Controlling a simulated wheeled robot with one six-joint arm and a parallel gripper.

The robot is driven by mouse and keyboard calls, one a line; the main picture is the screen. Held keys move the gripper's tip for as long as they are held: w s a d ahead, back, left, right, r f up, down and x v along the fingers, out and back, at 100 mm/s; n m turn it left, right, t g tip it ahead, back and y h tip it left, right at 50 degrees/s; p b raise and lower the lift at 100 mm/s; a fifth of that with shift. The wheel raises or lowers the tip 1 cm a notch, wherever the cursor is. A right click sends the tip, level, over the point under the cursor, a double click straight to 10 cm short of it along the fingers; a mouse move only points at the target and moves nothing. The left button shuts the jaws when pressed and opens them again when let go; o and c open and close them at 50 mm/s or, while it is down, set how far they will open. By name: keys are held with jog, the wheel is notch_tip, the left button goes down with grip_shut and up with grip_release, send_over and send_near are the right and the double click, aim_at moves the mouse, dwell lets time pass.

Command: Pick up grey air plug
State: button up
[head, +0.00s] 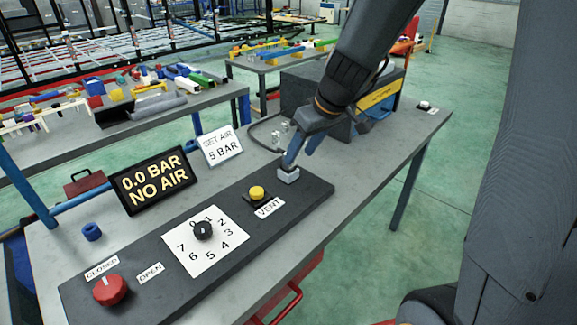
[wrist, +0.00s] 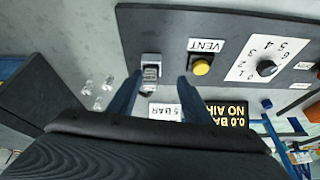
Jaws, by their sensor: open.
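A small light grey block (head: 289,175) sits at the far end of the dark control panel, right beside the yellow vent button. It also shows in the wrist view (wrist: 151,59), with a ribbed grey metallic piece (wrist: 150,72) against it. I take this ribbed piece to be the air plug, though it is too small to be sure. My gripper (head: 291,156) points down just above and behind the block. In the wrist view my gripper (wrist: 160,78) is open, its two blue fingers on either side of the ribbed piece, with nothing visibly held.
The panel (head: 150,247) carries a red knob (head: 109,290), a black dial (head: 203,230) and a yellow button (head: 257,193). Signs read "0.0 BAR NO AIR" (head: 153,180) and "5 BAR" (head: 220,146). Small clear pieces (wrist: 107,84) and a dark box (wrist: 38,110) lie nearby.

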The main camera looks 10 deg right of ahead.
jog(key=shift+n+t+y, duration=0.3)
jog(key=shift+n+t, duration=0.2)
jog(key=shift+n, duration=0.1)
jog(key=shift+w+a+f+p, duration=0.2)
jog(key=shift+w+a+f, duration=0.15)
jog(key=shift+w+f, duration=0.65)
jog(key=shift+w+a+f+p, duration=0.2)
jog(key=shift+w+a+f, duration=0.15)
jog(key=shift+w+f, duration=0.65)
jog(key=shift+w+a+f+p, duration=0.3)
jog(key=shift+w+f, duration=0.4)
jog(key=shift+w, duration=0.55)
grip_shut()
jog(key=shift+r, duration=0.1)
